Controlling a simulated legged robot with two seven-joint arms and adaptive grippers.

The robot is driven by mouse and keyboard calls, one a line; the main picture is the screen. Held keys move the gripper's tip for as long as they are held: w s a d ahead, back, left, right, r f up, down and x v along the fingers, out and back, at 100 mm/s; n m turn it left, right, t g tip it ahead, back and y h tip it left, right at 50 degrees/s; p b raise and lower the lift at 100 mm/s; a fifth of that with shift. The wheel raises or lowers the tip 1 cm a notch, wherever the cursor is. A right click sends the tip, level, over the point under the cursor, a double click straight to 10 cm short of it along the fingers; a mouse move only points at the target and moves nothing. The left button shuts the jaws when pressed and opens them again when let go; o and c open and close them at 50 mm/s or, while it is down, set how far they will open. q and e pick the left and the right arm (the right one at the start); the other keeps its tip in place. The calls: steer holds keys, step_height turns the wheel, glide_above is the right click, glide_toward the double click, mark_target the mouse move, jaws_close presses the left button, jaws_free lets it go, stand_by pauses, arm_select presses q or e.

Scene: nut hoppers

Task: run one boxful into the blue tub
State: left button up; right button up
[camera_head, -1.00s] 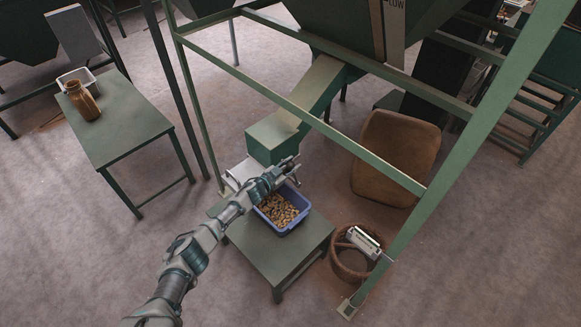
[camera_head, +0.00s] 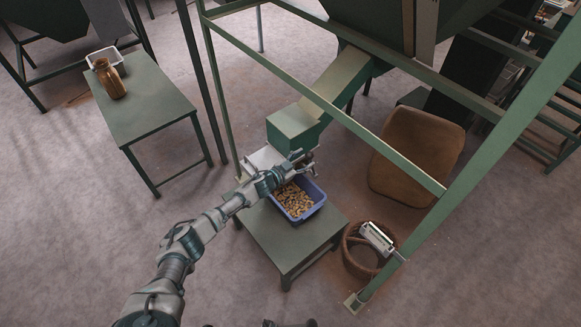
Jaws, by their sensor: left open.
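The blue tub (camera_head: 311,211) stands upright on a low green table (camera_head: 268,232) and holds a layer of brown nuts (camera_head: 294,199). Above and behind it, the green box (camera_head: 296,128) sits at the lower end of a sloping chute (camera_head: 338,82) from the hopper (camera_head: 385,22). A pale grey metal plate (camera_head: 262,158) shows under the box's left side. My left gripper (camera_head: 305,164) is open at the box's lower front, over the tub's back edge. Whether it touches the box I cannot tell. The arm hides part of the plate and tub.
Green frame bars (camera_head: 325,120) cross in front of the chute. A round brown basket (camera_head: 352,262) with a white object and a brown sack-like thing (camera_head: 415,155) are to the right. Another green table (camera_head: 150,105) at left holds a brown jar (camera_head: 110,82) and white bin (camera_head: 103,56).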

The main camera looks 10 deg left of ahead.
arm_select(q)
steer(key=v, duration=0.8)
steer(key=shift+a, duration=0.2)
